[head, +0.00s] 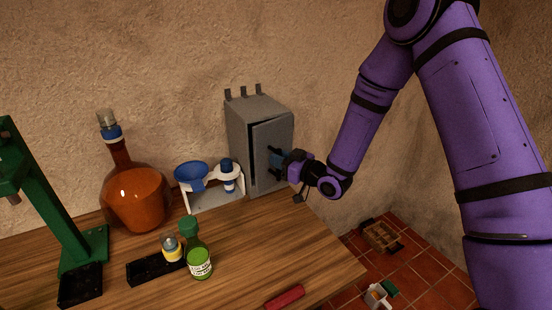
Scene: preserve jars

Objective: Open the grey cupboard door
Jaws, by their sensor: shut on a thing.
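The grey cupboard (240,132) stands at the back right of the wooden table, against the wall. Its grey door (275,137) faces right and front and stands slightly ajar, with a dark gap along its left edge. My gripper (275,157) is at the door's front, near mid-height, shut on what I take to be the door's handle. The handle itself is hidden by the fingers.
A white stand (216,201) with a blue funnel (191,176) and a small bottle is just left of the cupboard. A flask (134,198), green press (62,200), green jar (199,259) and red object (285,297) share the table (262,262). A crate (381,236) is on the floor.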

